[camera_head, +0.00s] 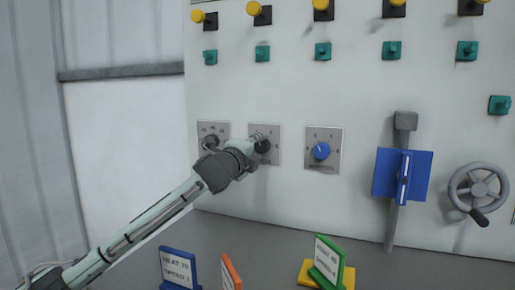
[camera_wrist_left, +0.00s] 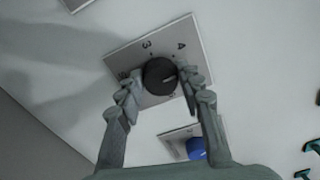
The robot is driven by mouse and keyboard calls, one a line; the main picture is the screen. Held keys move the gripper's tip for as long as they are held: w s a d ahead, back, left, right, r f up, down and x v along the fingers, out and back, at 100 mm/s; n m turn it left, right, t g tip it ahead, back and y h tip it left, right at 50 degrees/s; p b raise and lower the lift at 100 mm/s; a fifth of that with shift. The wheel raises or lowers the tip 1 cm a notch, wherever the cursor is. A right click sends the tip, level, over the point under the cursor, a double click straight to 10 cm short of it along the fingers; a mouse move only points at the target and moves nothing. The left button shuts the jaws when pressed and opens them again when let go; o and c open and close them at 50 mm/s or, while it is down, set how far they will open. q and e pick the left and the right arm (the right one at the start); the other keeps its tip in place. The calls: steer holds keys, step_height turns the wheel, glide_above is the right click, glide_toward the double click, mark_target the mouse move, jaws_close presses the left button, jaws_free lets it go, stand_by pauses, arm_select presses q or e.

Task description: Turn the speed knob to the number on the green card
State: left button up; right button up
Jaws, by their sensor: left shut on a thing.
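The green card (camera_head: 327,262) stands upright on a yellow base at the front; its print is too small to read surely. My left gripper (camera_head: 258,144) reaches the middle dial plate (camera_head: 271,131) on the white panel. In the left wrist view, its fingers (camera_wrist_left: 158,88) are shut on a round black knob (camera_wrist_left: 160,76), one on each side. A pale pointer line on the knob points right, below the numeral 4; a 3 also shows on the plate. The plate's lower numerals are hidden by the fingers. My right gripper is not in view.
A blue knob (camera_head: 321,151) sits on the plate to the right, and another dark knob (camera_head: 211,141) to the left. A blue lever plate (camera_head: 402,175) and a grey handwheel (camera_head: 478,189) are farther right. Blue (camera_head: 178,270) and orange (camera_head: 230,272) cards stand in front.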

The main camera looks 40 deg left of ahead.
arm_select(q)
steer(key=n, duration=0.5)
steer(key=shift+f, duration=0.1)
steer(key=shift+n, duration=0.3)
stand_by(0.4)
steer(key=o, duration=1.2)
steer(key=shift+c, duration=0.2)
steer(key=v, duration=1.2)
steer(key=shift+a, duration=0.1)
